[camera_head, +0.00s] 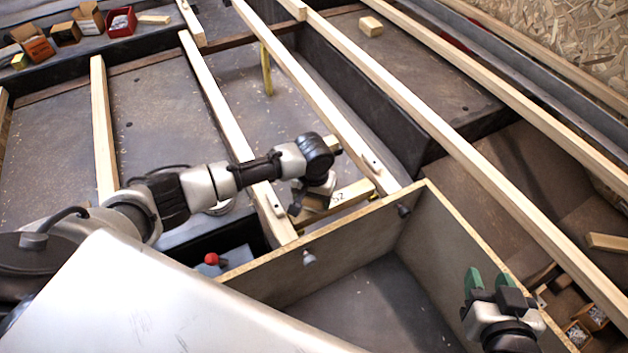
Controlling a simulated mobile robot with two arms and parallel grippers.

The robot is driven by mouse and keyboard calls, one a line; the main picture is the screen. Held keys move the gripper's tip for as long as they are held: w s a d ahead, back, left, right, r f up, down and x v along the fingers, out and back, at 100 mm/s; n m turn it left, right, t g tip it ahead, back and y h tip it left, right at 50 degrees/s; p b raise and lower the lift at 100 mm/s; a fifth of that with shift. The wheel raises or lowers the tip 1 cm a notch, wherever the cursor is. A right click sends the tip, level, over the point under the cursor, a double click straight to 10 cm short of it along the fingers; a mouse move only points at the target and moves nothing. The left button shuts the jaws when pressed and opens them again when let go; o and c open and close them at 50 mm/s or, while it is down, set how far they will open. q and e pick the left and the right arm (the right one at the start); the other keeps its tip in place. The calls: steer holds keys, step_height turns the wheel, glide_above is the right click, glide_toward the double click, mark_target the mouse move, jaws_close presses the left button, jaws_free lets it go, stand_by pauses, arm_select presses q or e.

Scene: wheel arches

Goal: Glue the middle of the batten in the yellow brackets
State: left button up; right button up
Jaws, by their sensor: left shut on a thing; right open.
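A short pale batten (352,196) with dark handwritten marks lies crosswise between two long timbers, just behind the plywood box. My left gripper (306,205) is shut on its left part; the wrist hides some of the grip. A narrow yellow upright piece (266,72), perhaps a bracket, stands against a long timber farther back. I cannot make out yellow brackets around the batten. No glue container is clearly recognisable. My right gripper (488,283), with green fingertips, is open and empty over the right side of the plywood box.
The plywood box (300,262) has an open top and small knobs on its walls. Long timbers (455,155) run diagonally across the area. Small cartons and a red box (121,22) stand at the back left. A loose wood block (371,26) lies at the back.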

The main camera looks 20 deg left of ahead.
arm_select(q)
steer(key=shift+r+p, duration=0.8)
steer(key=shift+p, duration=0.15)
steer(key=shift+r+p, duration=0.45)
steer(key=shift+p, duration=0.05)
steer(key=shift+r+p, duration=0.45)
steer(key=shift+p, duration=0.15)
steer(key=shift+r, duration=0.2)
arm_select(e)
steer(key=s+d+f+g+h, duration=0.1)
steer(key=s+d+f+g, duration=0.15)
steer(key=s+g, duration=0.3)
steer(key=s+d+f+g+h, duration=0.2)
steer(key=s+d+g, duration=0.15)
steer(key=s, duration=0.25)
arm_select(q)
steer(key=shift+r+p, duration=0.65)
steer(key=shift+p, duration=0.4)
steer(key=shift+r+p, duration=0.4)
steer(key=shift+p, duration=0.1)
arm_select(e)
steer(key=x, duration=0.6)
steer(key=shift+a+m+g, duration=0.15)
steer(key=shift+m+g, duration=0.15)
steer(key=shift+g, duration=0.1)
steer(key=shift+s+f, duration=0.1)
steer(key=shift+f, duration=0.05)
